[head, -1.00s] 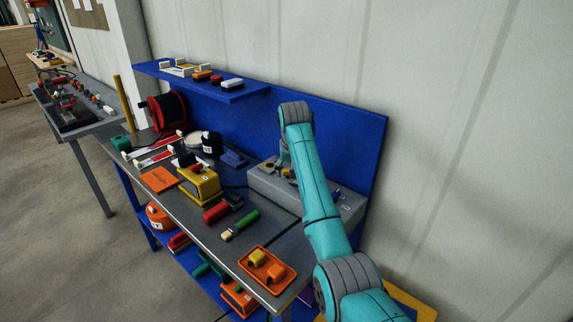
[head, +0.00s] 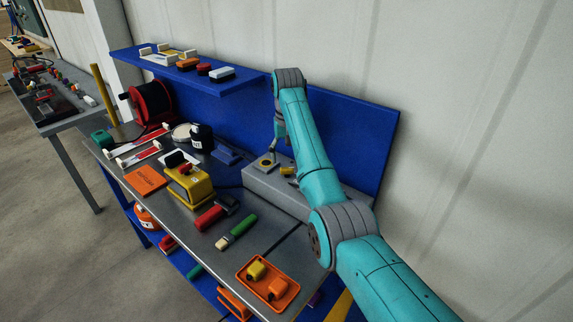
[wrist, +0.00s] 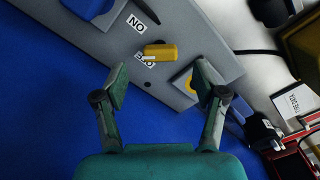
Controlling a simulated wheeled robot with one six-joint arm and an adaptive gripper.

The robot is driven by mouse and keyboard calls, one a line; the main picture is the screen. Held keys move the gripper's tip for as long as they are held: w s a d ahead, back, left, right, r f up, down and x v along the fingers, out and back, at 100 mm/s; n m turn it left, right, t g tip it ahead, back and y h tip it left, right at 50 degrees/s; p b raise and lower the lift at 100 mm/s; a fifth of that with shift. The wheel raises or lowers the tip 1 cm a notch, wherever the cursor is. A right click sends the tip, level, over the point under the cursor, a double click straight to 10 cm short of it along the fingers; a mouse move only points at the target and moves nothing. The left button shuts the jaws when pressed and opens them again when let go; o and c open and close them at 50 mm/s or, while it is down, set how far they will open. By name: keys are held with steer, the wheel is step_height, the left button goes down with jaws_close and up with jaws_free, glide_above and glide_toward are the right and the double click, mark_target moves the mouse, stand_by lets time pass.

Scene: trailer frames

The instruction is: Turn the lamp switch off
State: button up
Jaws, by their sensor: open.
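The lamp switch is a yellow knob (wrist: 161,51) with a white mark at its left end, on a grey box (wrist: 190,25). An upside-down ON label (wrist: 136,24) is beside it, and a second label, partly covered by the knob's marked end, appears to read OFF (wrist: 143,63). My gripper (wrist: 161,80) is open and empty, its fingers apart on either side of the knob's line, with no visible contact.
A yellow-ringed round fitting (head: 267,161) sits on the box near my gripper. The blue back panel (head: 345,125) is close behind. A blue shelf (head: 215,88) overhangs at the left. An orange tray (head: 250,281) and a yellow device (head: 192,184) occupy the bench in front.

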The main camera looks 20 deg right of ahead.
mark_target(288, 169)
steer(key=shift+f, duration=2.2)
steer(key=c, duration=1.1)
steer(key=shift+c, duration=0.2)
steer(key=shift+n, duration=0.3)
steer(key=n, duration=0.3)
steer(key=shift+d+n, duration=0.1)
steer(key=shift+n, duration=2.5)
